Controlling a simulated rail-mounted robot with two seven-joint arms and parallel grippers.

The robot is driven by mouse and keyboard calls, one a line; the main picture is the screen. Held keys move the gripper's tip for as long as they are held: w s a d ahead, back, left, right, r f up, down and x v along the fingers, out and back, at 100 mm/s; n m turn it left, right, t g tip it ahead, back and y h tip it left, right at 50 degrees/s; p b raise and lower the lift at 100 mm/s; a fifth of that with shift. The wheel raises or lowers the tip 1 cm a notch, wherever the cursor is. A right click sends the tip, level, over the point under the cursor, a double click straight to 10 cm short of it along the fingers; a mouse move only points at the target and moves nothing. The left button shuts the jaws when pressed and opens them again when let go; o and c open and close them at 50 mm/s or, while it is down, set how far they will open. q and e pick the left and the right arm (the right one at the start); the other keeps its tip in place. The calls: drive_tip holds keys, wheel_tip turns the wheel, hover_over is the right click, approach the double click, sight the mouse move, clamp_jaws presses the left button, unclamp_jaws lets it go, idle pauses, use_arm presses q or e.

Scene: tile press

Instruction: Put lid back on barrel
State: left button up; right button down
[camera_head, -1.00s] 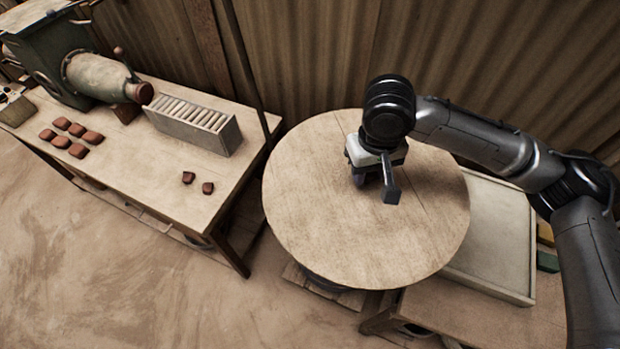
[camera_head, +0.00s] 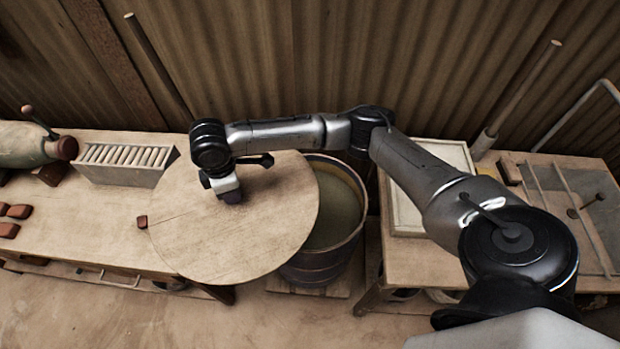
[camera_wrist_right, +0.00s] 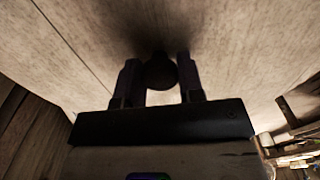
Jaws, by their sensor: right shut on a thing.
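The lid (camera_head: 250,240) is a large round pale wooden disc, seen from above. My right gripper (camera_head: 232,196) is over its upper middle. In the right wrist view the two fingers are closed around the lid's dark round knob (camera_wrist_right: 159,72). The barrel (camera_head: 322,262) is a dark round tub standing to the right of the lid, and its open mouth shows liquid or a dull greenish surface inside. The lid hides the barrel's left edge and overlaps part of the left table. I cannot tell the lid's height above them. My left gripper is not in view.
The left table (camera_head: 70,232) holds a slotted rack (camera_head: 125,165), several red-brown clay pieces (camera_head: 18,211) and a press at the far left. A right table (camera_head: 420,272) carries a pale tray (camera_head: 402,215). A corrugated wall stands behind.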

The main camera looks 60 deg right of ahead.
drive_tip(key=s+d+f+n+p, duration=0.1)
drive_tip(key=s+d+f+n, duration=0.4)
drive_tip(key=d+f+n, duration=0.5)
drive_tip(key=s+d+f+n+p, duration=0.2)
drive_tip(key=s+d+f+n, duration=0.2)
drive_tip(key=d+f+n, duration=0.65)
drive_tip(key=shift+m, duration=0.85)
drive_tip(key=shift+s+d+f+b, duration=0.1)
drive_tip(key=shift+d+f+b, duration=0.25)
drive_tip(key=shift+f+b, duration=0.6)
drive_tip(key=shift+s+d+f+b, duration=0.1)
drive_tip(key=shift+d+f+b, duration=0.2)
drive_tip(key=shift+f+b, duration=0.55)
drive_tip(key=shift+d+f+b, duration=0.35)
drive_tip(key=shift+f+b, duration=0.2)
drive_tip(key=shift+b, duration=0.75)
drive_tip(key=shift+w+p, duration=0.1)
drive_tip(key=shift+p, duration=0.4)
